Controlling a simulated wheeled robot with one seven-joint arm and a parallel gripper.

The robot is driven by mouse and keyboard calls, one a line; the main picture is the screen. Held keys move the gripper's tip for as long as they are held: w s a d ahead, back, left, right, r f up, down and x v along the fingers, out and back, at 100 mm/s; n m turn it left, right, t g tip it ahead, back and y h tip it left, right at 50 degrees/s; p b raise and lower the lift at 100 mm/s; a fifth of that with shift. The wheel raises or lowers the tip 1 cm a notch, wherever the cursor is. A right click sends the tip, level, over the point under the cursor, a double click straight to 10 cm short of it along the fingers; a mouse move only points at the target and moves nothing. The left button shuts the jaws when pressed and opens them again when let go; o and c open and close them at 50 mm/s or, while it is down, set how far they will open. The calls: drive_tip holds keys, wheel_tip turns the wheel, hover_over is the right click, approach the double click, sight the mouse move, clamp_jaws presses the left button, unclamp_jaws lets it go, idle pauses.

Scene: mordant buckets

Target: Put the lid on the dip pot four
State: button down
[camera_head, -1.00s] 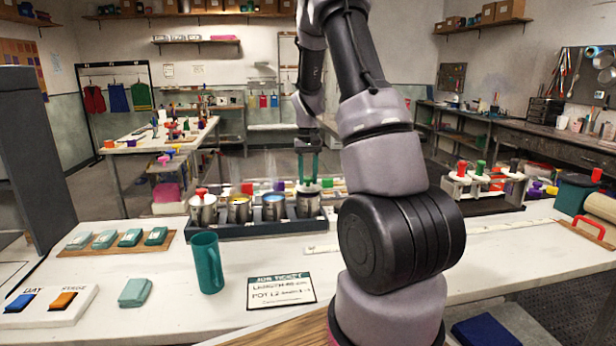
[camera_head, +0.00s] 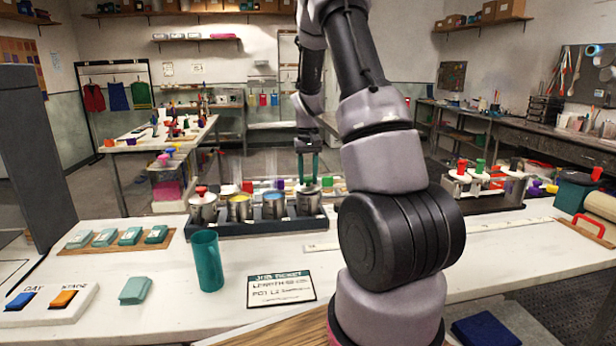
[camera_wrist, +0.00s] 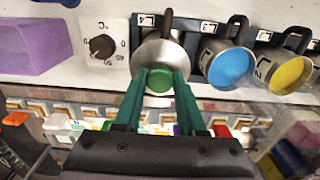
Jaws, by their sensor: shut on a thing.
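Dip pot four (camera_head: 308,206) is the rightmost steel pot in the dark rack. My gripper (camera_head: 308,180), with green fingers, is directly above it. In the wrist view my gripper (camera_wrist: 160,76) is shut on the green knob of the round steel lid (camera_wrist: 160,55). The lid lies over the pot's mouth beside the L4 label (camera_wrist: 147,20), hiding the inside. I cannot tell whether it rests fully on the rim or sits slightly above it.
The open blue pot (camera_head: 273,207) and yellow pot (camera_head: 239,209) stand left of pot four, then a pot with a red-knobbed lid (camera_head: 203,207). A teal mug (camera_head: 207,262) and the job ticket (camera_head: 281,289) are in front. A dial box (camera_wrist: 103,44) is near pot four.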

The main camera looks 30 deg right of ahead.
drive_tip(key=shift+f, duration=0.15)
drive_tip(key=shift+f, duration=0.35)
idle(0.4)
drive_tip(key=shift+c, duration=2.1)
unclamp_jaws()
wheel_tip(320, 180, up, 11)
